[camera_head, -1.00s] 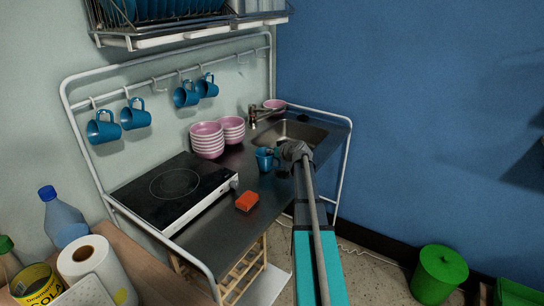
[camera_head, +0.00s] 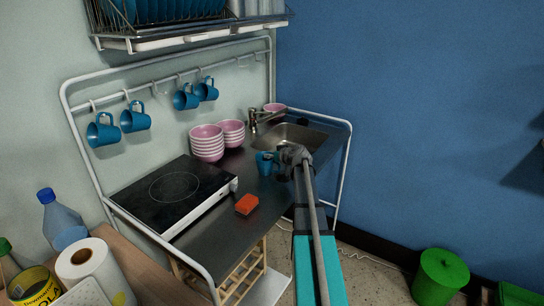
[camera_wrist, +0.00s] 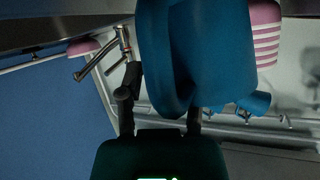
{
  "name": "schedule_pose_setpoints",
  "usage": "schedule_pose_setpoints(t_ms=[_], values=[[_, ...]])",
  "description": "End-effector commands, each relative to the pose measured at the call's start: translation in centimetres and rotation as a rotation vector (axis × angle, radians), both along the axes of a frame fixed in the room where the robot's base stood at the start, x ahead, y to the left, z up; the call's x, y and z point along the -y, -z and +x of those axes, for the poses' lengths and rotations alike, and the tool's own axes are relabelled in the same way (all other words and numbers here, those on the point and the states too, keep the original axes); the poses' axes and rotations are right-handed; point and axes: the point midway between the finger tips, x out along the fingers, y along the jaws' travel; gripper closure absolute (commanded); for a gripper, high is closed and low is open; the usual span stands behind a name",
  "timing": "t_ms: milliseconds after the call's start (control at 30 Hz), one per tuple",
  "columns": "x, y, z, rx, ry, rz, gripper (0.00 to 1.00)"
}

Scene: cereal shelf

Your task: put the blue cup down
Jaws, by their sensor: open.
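The blue cup (camera_head: 264,164) is upright at the steel counter (camera_head: 213,232), left of the sink. It looks to be standing on the counter, but its base contact is not clear. My gripper (camera_head: 287,162) is right beside it, on the cup's right side. In the wrist view the cup (camera_wrist: 212,50) fills the top middle, very close, with its handle (camera_wrist: 160,70) toward me. My open gripper (camera_wrist: 160,112) has one finger on each side of the handle's near part. The jaws are partly hidden in the head view.
Pink bowls (camera_head: 207,142) are stacked behind and left of the cup. The sink (camera_head: 290,135) and tap (camera_head: 254,120) lie behind it. An orange sponge (camera_head: 247,204) and black hob (camera_head: 175,187) are nearer and left. Blue mugs (camera_head: 134,118) hang from a rail.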

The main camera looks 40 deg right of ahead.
Motion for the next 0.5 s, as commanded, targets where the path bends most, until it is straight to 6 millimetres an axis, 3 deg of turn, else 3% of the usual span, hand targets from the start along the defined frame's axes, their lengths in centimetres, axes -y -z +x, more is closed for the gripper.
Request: schedule_pose_setpoints(t_ms=[300, 500], values=[[0.0, -0.5, 0.0, 0.0, 0.0, 0.0, 0.53], [0.0, -1.4, -2.1, 0.0, 0.001, 0.001, 0.53]])
